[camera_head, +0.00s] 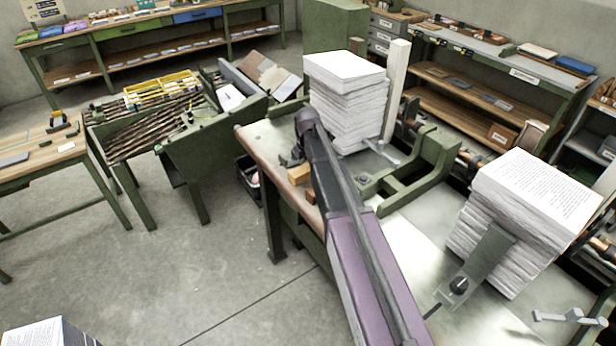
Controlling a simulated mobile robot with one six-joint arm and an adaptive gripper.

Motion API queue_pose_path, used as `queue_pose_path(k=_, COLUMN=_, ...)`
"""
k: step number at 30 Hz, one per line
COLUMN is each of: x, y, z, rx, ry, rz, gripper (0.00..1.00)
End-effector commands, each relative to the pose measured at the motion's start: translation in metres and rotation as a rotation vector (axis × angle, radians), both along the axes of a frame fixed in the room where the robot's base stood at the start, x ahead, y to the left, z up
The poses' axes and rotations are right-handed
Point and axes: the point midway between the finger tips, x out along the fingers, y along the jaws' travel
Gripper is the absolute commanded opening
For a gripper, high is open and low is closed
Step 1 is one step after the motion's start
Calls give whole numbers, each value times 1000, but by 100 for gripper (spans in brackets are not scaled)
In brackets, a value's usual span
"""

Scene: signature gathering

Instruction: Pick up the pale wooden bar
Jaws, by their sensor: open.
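My gripper (291,161) is at the end of my arm, pointing down, just above and left of the tan piece. It is open and small in view; I see nothing held in it. I cannot tell the exact gap between it and the wood.
A tall paper stack (345,105) stands behind my gripper, beside a pale upright post (396,88). Another paper stack (505,245) stands at right. Green metal brackets (425,165) fill the bench middle. The floor (190,265) left of the bench is clear.

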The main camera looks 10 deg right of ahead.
Motion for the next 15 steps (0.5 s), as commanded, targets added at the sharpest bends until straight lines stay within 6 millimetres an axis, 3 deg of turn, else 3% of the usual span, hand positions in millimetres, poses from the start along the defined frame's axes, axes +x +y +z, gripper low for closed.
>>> queue_pose_path(k=6, x=0, y=0, z=-16, rx=0, ry=0, rz=0, gripper=97)
queue_pose_path(k=15, x=0, y=0, z=-18, rx=0, ry=0, rz=-1, gripper=97)
